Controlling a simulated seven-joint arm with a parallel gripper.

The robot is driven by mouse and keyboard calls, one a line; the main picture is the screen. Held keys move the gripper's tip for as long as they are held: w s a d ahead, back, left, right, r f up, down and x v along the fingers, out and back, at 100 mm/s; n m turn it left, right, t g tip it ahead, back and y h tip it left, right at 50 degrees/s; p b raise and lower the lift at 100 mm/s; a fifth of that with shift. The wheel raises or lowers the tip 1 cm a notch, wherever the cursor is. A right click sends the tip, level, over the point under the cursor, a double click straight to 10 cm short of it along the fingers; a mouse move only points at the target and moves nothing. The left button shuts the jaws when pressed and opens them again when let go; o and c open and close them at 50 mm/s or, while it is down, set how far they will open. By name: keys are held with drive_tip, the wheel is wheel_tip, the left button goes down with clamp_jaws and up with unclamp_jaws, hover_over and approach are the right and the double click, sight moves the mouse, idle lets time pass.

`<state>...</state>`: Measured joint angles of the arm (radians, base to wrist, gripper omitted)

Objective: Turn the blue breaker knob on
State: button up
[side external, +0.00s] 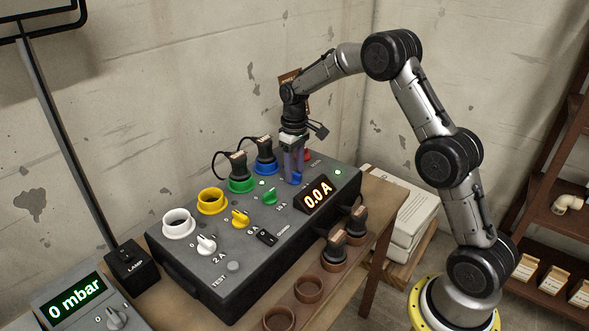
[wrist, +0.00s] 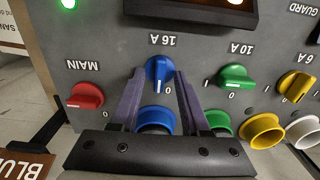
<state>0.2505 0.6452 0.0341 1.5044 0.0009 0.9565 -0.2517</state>
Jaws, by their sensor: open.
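The blue knob (wrist: 159,70), under the label 16 A, sits on the grey breaker box (side external: 190,272). A white mark shows on its near end in the wrist view; I cannot tell its exact setting. My gripper (wrist: 160,80) is open, with one purple finger on each side of the knob; a small gap seems to show on both sides. In the side view my gripper (side external: 293,177) points down at the box and mostly hides the knob. The box display (side external: 317,195) reads 0.0 A.
A red MAIN knob (wrist: 86,96) and a green 10 A knob (wrist: 234,77) flank the blue one. A blue socket (wrist: 154,119) lies close by, between the fingers in the wrist view. Black plugs stand in the blue and green sockets (side external: 242,185). A green lamp (side external: 338,172) is lit.

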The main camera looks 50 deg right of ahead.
drive_tip(key=shift+f, duration=0.1)
clamp_jaws()
drive_tip(key=shift+m, duration=0.3)
drive_tip(key=m, duration=0.3)
drive_tip(key=shift+m, duration=0.3)
drive_tip(key=m, duration=0.4)
drive_tip(key=shift+m, duration=0.3)
drive_tip(key=m, duration=0.4)
drive_tip(key=shift+m, duration=2.5)
